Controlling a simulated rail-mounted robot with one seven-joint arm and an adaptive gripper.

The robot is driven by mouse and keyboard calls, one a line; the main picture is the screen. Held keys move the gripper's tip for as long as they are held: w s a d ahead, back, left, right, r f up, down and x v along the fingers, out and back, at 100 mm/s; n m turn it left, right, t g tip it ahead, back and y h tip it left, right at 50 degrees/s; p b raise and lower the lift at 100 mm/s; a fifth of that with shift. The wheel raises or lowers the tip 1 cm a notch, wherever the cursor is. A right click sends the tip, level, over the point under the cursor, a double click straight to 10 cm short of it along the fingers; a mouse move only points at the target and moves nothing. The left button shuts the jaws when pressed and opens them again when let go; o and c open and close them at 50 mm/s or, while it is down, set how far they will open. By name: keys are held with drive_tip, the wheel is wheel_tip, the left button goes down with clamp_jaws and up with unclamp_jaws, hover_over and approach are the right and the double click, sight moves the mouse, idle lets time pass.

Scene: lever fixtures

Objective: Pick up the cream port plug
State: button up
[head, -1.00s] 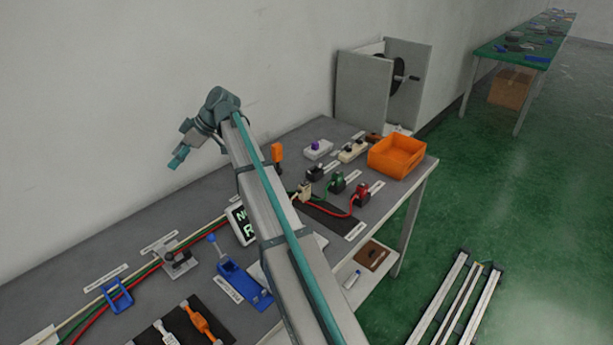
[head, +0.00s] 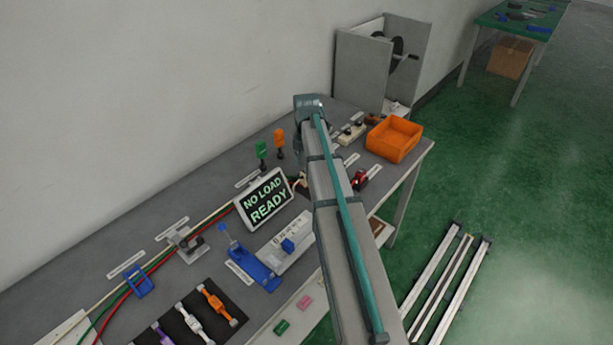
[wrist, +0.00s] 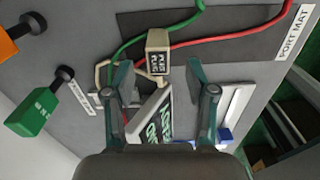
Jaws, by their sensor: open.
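The cream port plug (wrist: 157,50) is in the wrist view, a small block with dark lettering on its face. Its cream cord (wrist: 103,72) curves off to the left. My gripper (wrist: 158,76) is open, with one finger on each side of the picture below the plug. The plug shows beyond the fingertips, near the middle of the gap, and no finger is seen closed on it. In the head view my arm hides the gripper and the plug.
The port mat (wrist: 250,28) lies beside the plug, with red and green cables across it. The tilted NO LOAD READY sign (head: 264,199) stands close below the plug in the wrist view. Green (wrist: 36,112) and orange (wrist: 14,44) blocks stand at left. An orange bin (head: 394,139) sits at the table's end.

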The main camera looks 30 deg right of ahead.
drive_tip(key=shift+w+f+p, duration=0.1)
drive_tip(key=shift+f+p, duration=0.95)
drive_tip(key=shift+f, duration=2.35)
clamp_jaws()
drive_tip(key=shift+r, duration=0.1)
